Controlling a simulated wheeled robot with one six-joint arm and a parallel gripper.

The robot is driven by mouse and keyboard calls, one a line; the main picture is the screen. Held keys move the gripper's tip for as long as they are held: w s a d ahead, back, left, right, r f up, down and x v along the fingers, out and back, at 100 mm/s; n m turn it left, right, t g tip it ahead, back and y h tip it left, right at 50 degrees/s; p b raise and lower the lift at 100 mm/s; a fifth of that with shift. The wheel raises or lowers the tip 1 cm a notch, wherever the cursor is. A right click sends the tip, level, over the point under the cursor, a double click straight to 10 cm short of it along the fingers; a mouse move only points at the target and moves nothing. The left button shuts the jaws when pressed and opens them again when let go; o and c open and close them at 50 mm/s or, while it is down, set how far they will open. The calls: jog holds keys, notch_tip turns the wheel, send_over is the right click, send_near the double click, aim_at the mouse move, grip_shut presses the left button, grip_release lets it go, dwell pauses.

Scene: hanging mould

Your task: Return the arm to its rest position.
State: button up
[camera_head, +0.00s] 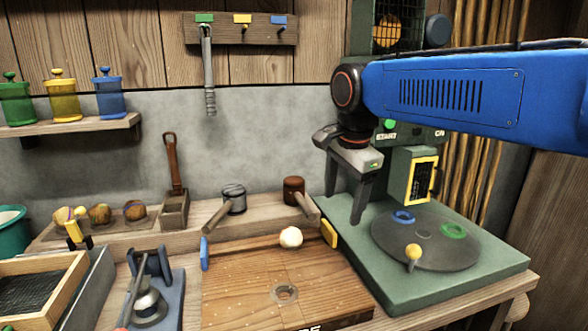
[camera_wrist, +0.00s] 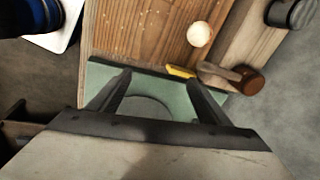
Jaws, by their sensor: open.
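My blue arm (camera_head: 450,92) reaches in from the right in the head view. My gripper (camera_head: 346,196) points downward, open and empty, over the left part of the green machine base. In the wrist view my gripper (camera_wrist: 165,85) also shows with its two fingers spread apart and nothing between them. The green base (camera_wrist: 150,100) lies beneath the fingers there. The gripper's fingers hide part of the machine's left side in the head view.
The green machine (camera_head: 490,255) has a round turntable (camera_head: 424,240) with coloured rings. A cream ball (camera_head: 290,237) lies on the wooden board (camera_head: 240,290). Mallets (camera_head: 294,190) stand on the ledge behind. A grey tool (camera_head: 208,75) hangs from the wall rack (camera_head: 240,33).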

jog(key=s+d+f+n+t, duration=0.2)
jog(key=s+d+f+n, duration=1)
jog(key=s+d+f, duration=0.6)
jog(key=s, duration=0.3)
jog(key=shift+s+f, duration=0.3)
jog(key=shift+s, duration=0.1)
jog(key=shift+d, duration=0.1)
